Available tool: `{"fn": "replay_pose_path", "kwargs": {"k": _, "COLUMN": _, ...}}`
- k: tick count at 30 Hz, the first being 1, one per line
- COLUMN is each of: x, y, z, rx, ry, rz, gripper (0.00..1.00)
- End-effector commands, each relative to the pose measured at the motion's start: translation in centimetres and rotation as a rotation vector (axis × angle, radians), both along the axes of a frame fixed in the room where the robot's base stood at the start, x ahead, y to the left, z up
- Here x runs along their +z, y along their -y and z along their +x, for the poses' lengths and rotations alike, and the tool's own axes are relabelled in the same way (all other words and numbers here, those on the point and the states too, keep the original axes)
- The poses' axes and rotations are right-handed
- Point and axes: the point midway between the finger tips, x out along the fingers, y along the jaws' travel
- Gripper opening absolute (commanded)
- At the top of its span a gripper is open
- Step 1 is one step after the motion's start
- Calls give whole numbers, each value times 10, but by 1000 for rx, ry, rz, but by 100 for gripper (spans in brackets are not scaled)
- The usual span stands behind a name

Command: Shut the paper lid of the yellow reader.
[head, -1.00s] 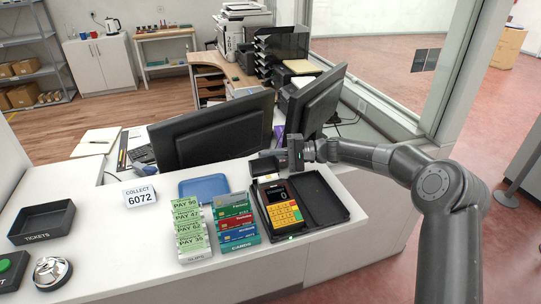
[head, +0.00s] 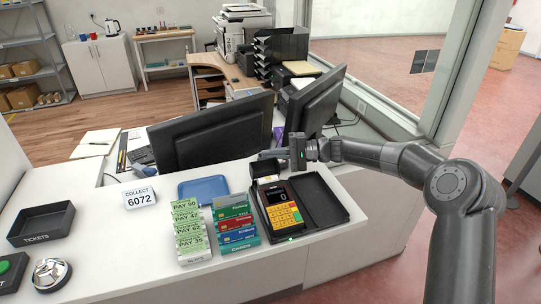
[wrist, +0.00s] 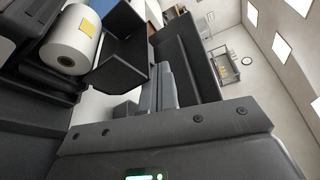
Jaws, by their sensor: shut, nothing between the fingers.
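The yellow reader (head: 284,212) lies in an open black case on the white counter, keypad up, its display reading 0. Its dark paper lid (head: 264,169) stands open at the reader's far end. In the wrist view the lid (wrist: 124,62) is tilted up beside the white paper roll (wrist: 72,42), which lies uncovered in its bay. My gripper (head: 268,155) is shut and empty, with its fingers pointing left just behind the raised lid. The closed fingers (wrist: 160,88) also show in the wrist view close to the lid. I cannot tell whether they touch it.
The black case's lid (head: 324,198) lies open at right. Left of the reader stand card boxes (head: 235,222), pay slips (head: 190,232) and a blue tray (head: 204,188). Two monitors (head: 212,131) stand close behind.

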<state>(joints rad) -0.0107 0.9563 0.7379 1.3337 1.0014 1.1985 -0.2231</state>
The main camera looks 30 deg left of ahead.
Motion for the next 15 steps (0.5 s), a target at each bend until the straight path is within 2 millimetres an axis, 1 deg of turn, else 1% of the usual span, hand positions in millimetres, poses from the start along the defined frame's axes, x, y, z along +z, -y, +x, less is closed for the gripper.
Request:
{"fn": "replay_pose_path", "kwargs": {"k": 12, "x": 12, "y": 16, "z": -16, "rx": 0, "ry": 0, "rz": 1, "gripper": 0}}
{"fn": "replay_pose_path", "kwargs": {"k": 15, "x": 12, "y": 21, "z": -20, "rx": -1, "ry": 56, "rz": 61, "gripper": 0}}
